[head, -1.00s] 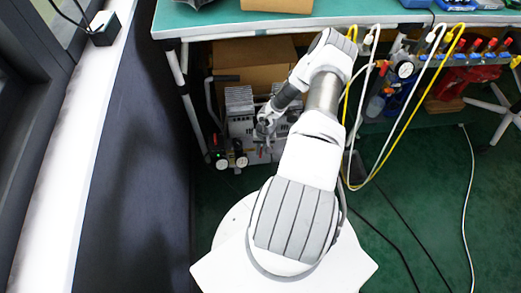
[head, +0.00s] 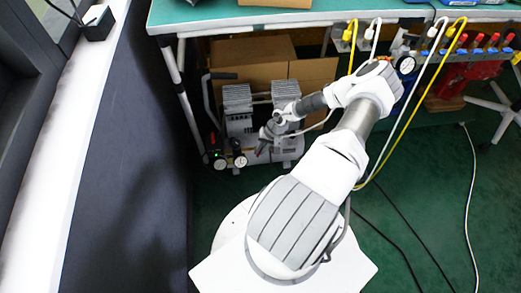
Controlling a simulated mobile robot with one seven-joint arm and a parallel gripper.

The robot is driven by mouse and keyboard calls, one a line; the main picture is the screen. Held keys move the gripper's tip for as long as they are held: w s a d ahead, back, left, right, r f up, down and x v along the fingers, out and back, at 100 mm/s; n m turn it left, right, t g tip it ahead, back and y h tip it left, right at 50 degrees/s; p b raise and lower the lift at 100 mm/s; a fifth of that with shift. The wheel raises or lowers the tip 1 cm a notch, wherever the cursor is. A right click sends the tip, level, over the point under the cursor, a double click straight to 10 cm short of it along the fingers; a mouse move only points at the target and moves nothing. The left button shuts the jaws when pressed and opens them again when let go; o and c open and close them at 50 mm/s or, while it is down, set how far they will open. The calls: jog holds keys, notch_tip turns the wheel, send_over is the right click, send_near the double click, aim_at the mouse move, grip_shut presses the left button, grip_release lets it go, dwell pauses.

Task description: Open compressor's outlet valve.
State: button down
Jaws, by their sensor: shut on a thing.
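The compressor (head: 238,108) stands on the floor under the table, with light ribbed blocks on top, a dark carrying handle at its left and gauges at its lower left front. My gripper (head: 262,150) is at the front of the compressor, right of the gauges, pointing down and to the left. A small red part, seemingly the outlet valve's handle (head: 261,153), shows at the fingertips, and my gripper is shut on it. The fingers hide most of the valve, so I cannot tell its exact angle.
A green table top (head: 340,13) lies above the compressor, with a leg (head: 173,75) at the left. A cardboard box (head: 250,50) is behind. Yellow and white hoses hang beside my arm at the right. A dark wall panel (head: 130,160) runs along the left.

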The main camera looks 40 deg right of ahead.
jog(key=c, duration=0.9)
grip_release()
jog(key=shift+r, duration=0.1)
jog(key=p+v, duration=0.6)
jog(key=v, duration=1.1)
jog(key=shift+s+p, duration=0.1)
jog(key=shift+p, duration=0.25)
